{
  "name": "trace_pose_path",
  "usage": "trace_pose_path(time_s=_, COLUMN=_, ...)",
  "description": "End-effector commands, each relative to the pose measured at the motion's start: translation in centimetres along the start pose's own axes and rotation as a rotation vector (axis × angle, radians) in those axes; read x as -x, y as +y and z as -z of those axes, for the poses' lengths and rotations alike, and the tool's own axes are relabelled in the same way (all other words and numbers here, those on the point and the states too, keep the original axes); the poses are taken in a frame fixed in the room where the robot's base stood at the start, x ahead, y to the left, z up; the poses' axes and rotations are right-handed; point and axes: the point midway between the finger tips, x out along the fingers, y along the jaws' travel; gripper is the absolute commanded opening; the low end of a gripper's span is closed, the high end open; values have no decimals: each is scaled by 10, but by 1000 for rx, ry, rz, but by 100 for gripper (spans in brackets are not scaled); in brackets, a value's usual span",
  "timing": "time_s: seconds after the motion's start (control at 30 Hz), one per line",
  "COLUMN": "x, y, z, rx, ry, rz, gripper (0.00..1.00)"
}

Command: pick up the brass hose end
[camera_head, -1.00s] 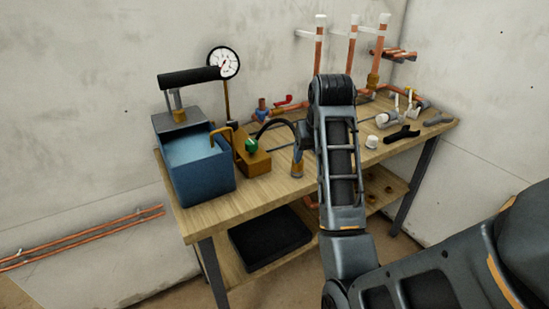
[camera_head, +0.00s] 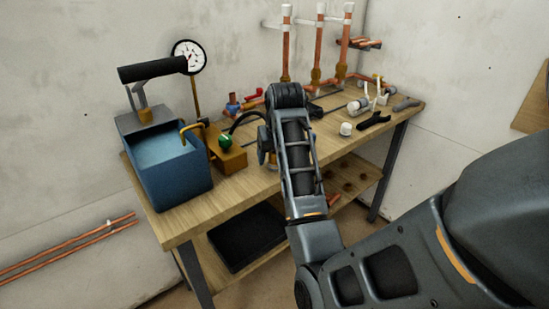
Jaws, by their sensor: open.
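The black hose (camera_head: 246,115) leaves the pump's brass block (camera_head: 228,157) beside a green knob and arcs to the right. Its far end passes behind my arm. The brass hose end is hidden now, behind my wrist and forearm. My arm reaches over the front of the workbench, and its upper joint stands in front of the bench's middle. My gripper's fingers are hidden behind the arm, so I cannot see how they lie relative to the hose end.
A blue tank pump (camera_head: 172,175) with a black handle and a gauge (camera_head: 189,57) stands on the bench's left (camera_head: 185,222). Copper pipes (camera_head: 319,50) rise at the back. A white cap (camera_head: 346,129), black tool (camera_head: 373,121) and fittings lie right. A dark tray (camera_head: 247,237) sits on the lower shelf.

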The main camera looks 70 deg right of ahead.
Motion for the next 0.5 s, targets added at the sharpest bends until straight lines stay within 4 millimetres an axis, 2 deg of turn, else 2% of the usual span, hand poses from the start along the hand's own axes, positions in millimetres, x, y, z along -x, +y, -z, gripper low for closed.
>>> trace_pose_path(time_s=0.2, x=0, y=0, z=0, rx=0, ry=0, rz=0, gripper=67)
trace_pose_path(time_s=0.5, x=0, y=0, z=0, rx=0, ry=0, rz=0, gripper=39)
